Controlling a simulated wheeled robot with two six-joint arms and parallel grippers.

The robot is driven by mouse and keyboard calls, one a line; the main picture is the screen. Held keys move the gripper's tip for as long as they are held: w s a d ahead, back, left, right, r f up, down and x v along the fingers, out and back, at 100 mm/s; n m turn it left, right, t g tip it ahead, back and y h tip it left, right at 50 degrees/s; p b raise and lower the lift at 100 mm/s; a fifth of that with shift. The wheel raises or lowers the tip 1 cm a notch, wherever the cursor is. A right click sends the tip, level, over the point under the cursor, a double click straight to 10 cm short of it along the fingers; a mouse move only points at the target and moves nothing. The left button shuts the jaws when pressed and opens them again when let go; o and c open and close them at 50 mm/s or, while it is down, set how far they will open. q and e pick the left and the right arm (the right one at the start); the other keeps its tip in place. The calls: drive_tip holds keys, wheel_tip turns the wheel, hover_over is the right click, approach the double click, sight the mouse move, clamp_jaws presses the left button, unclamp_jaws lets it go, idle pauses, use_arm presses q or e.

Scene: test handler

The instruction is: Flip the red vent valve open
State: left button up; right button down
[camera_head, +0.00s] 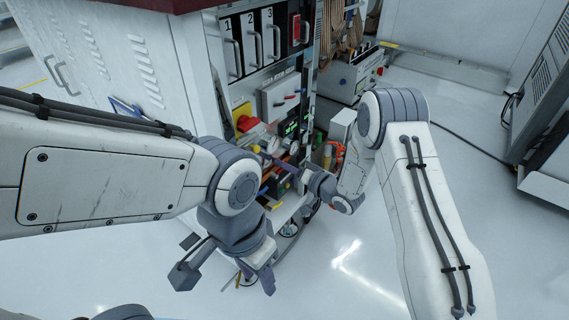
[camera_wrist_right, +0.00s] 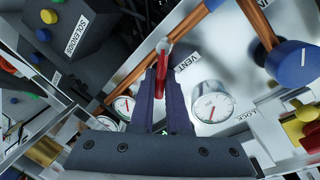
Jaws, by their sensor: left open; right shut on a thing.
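The red vent valve handle (camera_wrist_right: 163,70) is a thin red lever beside the VENT label in the right wrist view, under a copper pipe. My right gripper (camera_wrist_right: 162,84) is shut on this lever, with one dark finger on each side. The lower part of the lever is partly hidden between the fingers. In the head view my right gripper (camera_head: 275,161) reaches left into the front of the panel, and the valve itself is too small to make out there. My left gripper (camera_head: 227,279) is open and empty, low over the floor in front of the cabinet.
Round gauges (camera_wrist_right: 212,106) sit close beside my right gripper. A copper pipe (camera_wrist_right: 262,28) and a blue knob (camera_wrist_right: 292,63) are at the upper right. A box with coloured buttons (camera_wrist_right: 64,30) is at the upper left. The white floor (camera_head: 340,265) in front is clear.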

sight(269, 161)
drive_tip(key=shift+s+a+r+n+t, duration=0.1)
drive_tip(key=shift+s+r+n+t, duration=0.1)
drive_tip(key=shift+n, duration=0.4)
drive_tip(key=shift+s+a+r+n+t, duration=0.1)
drive_tip(key=shift+n+t, duration=0.1)
drive_tip(key=shift+n, duration=0.4)
drive_tip(key=shift+s+a+r+n, duration=0.15)
drive_tip(key=shift+s+n, duration=0.1)
drive_tip(key=shift+n, duration=0.55)
drive_tip(key=shift+s+a+r+n+t+b, duration=0.15)
drive_tip(key=shift+s+n+t+b, duration=0.1)
drive_tip(key=shift+n, duration=0.55)
drive_tip(key=shift+s+a+n+t+b, duration=0.15)
drive_tip(key=shift+s+a+n+t, duration=0.05)
drive_tip(key=shift+n, duration=0.6)
drive_tip(key=shift+s+a+r+n+t+b, duration=0.15)
drive_tip(key=shift+s+n+t+b, duration=0.1)
drive_tip(key=shift+n, duration=0.55)
drive_tip(key=c, duration=0.9)
unclamp_jaws()
drive_tip(key=p+v, duration=0.3)
drive_tip(key=v, duration=0.7)
drive_tip(key=shift+d+f, duration=0.2)
